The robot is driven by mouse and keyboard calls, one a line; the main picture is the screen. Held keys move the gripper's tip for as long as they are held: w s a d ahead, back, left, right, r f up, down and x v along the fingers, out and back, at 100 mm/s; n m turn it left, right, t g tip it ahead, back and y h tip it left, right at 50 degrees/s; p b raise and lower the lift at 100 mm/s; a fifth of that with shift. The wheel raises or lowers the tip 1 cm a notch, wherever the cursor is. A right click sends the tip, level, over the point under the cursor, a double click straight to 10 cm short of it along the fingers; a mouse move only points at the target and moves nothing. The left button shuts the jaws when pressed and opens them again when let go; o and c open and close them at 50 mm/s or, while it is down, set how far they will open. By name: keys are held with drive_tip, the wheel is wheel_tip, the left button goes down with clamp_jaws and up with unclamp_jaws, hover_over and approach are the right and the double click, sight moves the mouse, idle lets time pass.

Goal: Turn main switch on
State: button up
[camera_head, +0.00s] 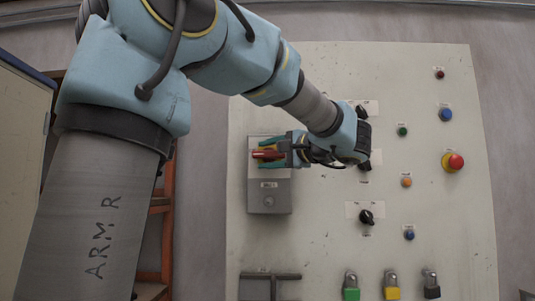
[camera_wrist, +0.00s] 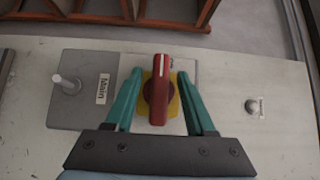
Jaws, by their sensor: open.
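The main switch (camera_wrist: 158,90) is a red rotary handle with a white line on a yellow plate, on a grey box labelled "Main" (camera_wrist: 82,86). In the head view the red handle (camera_head: 268,154) points sideways, at the upper part of the grey box (camera_head: 283,200). My gripper (camera_wrist: 160,80) has two green fingers, one on each side of the red handle with gaps between. It is open and holds nothing. In the head view my gripper (camera_head: 270,153) reaches the switch from the right, and the arm hides part of the panel.
The pale panel (camera_head: 320,240) also carries a red emergency button (camera_head: 453,162), a blue button (camera_head: 445,115), a black knob (camera_head: 367,217) and several padlocks, one green (camera_head: 351,293). A T-shaped handle (camera_head: 271,277) is below the box. An orange-brown rack (camera_head: 168,210) stands left.

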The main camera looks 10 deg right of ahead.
clamp_jaws()
idle(0.3)
